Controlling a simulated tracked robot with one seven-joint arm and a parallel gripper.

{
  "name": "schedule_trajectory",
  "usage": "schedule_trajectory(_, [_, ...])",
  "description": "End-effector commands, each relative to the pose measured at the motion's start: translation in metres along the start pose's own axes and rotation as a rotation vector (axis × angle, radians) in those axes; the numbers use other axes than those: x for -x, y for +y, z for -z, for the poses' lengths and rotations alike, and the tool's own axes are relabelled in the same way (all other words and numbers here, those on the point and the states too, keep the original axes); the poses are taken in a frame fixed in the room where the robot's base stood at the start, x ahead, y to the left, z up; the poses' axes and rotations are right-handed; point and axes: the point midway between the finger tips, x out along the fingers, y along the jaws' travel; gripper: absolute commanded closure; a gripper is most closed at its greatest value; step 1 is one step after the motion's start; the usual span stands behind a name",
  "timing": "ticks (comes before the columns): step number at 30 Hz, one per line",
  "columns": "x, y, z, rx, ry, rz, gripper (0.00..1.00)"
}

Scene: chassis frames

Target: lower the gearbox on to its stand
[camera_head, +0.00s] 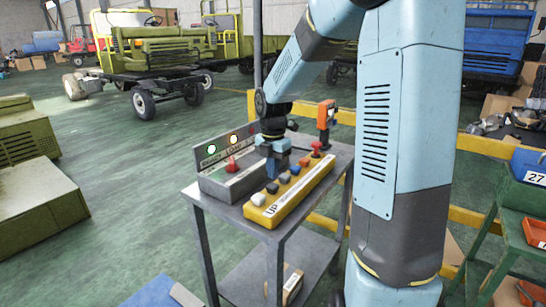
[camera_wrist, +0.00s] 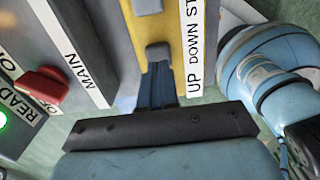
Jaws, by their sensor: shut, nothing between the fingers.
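The yellow control pendant (camera_head: 290,197) lies on a grey cart, with a row of coloured buttons and a label starting with UP. In the wrist view the pendant (camera_wrist: 206,30) shows UP and DOWN lettering beside grey buttons. My gripper (camera_head: 273,176) is shut and empty, pointing down over the UP end of the row. In the wrist view its fingertips (camera_wrist: 157,68) are close to a grey button (camera_wrist: 157,50); I cannot tell whether they touch it. I cannot make out the gearbox or its stand in either view.
A grey switch box (camera_head: 232,180) with lit lamps and a red switch (camera_head: 232,165) stands left of the pendant. An orange device (camera_head: 326,115) stands on the cart (camera_head: 235,228) behind. A green rack (camera_head: 510,190) is at right.

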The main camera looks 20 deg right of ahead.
Motion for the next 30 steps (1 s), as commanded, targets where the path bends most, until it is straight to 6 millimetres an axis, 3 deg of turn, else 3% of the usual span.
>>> schedule_trajectory(6, [-0.021,0.0,0.0,0.0,0.0,0.0,1.0])
schedule_trajectory(20, [-0.026,0.0,0.0,0.0,0.0,0.0,1.0])
schedule_trajectory(30, [-0.052,-0.002,0.001,0.0,0.005,0.004,1.0])
